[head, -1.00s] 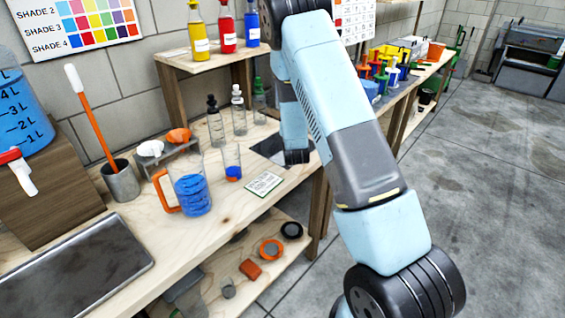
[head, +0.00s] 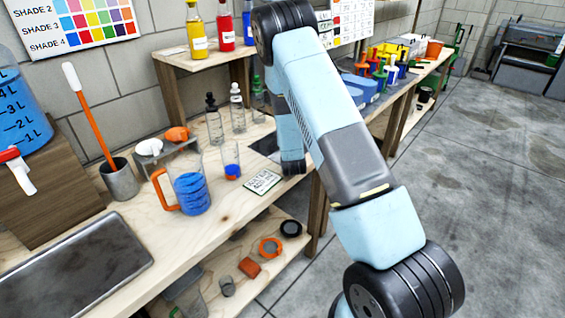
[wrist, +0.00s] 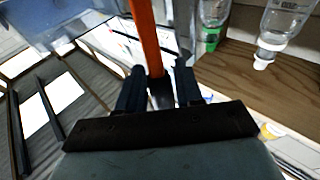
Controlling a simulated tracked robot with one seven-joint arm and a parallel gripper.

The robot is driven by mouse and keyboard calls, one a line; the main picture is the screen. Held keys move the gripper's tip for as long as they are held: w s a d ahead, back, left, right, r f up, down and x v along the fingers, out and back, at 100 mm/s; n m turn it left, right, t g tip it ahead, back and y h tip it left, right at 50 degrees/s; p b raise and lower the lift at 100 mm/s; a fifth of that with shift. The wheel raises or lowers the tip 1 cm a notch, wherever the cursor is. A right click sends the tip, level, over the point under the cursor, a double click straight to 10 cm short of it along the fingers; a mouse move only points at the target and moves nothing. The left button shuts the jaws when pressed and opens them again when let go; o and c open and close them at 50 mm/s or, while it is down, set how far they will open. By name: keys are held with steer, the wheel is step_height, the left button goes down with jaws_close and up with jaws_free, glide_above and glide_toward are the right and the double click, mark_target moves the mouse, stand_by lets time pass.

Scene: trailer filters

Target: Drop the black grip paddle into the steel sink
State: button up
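My gripper (wrist: 160,78) shows in the wrist view with its two dark fingers on either side of the black grip of a paddle (wrist: 160,95). It appears shut on that grip. The paddle's orange shaft (wrist: 145,35) runs from the fingers to the top edge of the view; its far end is out of frame. In the head view my arm hides the gripper and the held paddle. The steel sink (head: 266,146) is a dark recess in the bench, partly hidden behind my arm. Shiny, reflecting metal (wrist: 85,85) lies below the gripper in the wrist view.
A white-grip paddle (head: 88,115) stands in a metal cup (head: 120,180). A blue-filled jug (head: 190,190), a small beaker (head: 231,160), a card (head: 262,181) and dropper bottles (head: 237,108) stand near the sink. A metal tray (head: 75,265) lies at front left.

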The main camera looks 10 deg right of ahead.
steer(key=o, duration=0.4)
steer(key=shift+r, duration=0.3)
steer(key=r, duration=0.3)
steer(key=shift+s, duration=0.25)
steer(key=s+r, duration=0.3)
steer(key=s, duration=0.1)
steer(key=s+r, duration=0.3)
steer(key=s, duration=0.2)
steer(key=s+r, duration=0.3)
steer(key=s, duration=0.1)
steer(key=shift+s+r, duration=0.15)
steer(key=shift+s, duration=0.1)
